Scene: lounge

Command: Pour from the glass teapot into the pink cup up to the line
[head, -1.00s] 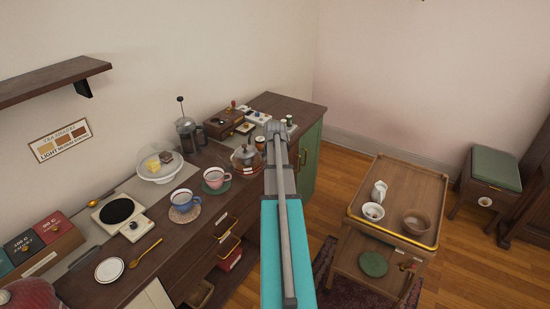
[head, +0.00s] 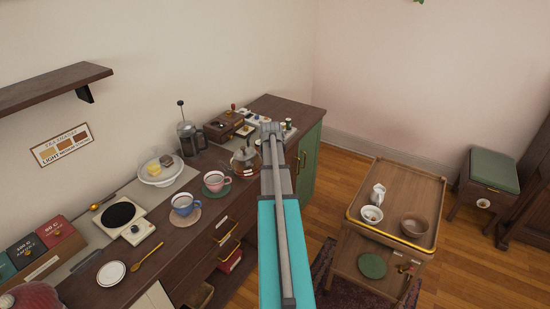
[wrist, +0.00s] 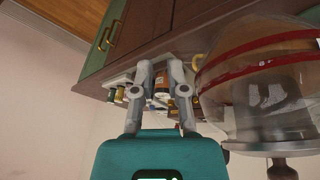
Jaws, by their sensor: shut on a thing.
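The glass teapot (head: 243,161) is at the counter's front, right of the pink cup (head: 215,182), with its lower part amber. In the wrist view the glass teapot (wrist: 262,85) fills the right side, with red bands around clear glass and a grey part inside. The pink cup stands upright on a green coaster. Its fill line and its level are too small to make out.
A blue cup (head: 183,203) on a woven coaster stands left of the pink cup. Behind are a French press (head: 190,138) and a domed cake plate (head: 160,170). Small bottles and boxes crowd the far counter end. A wooden trolley (head: 395,240) stands to the right.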

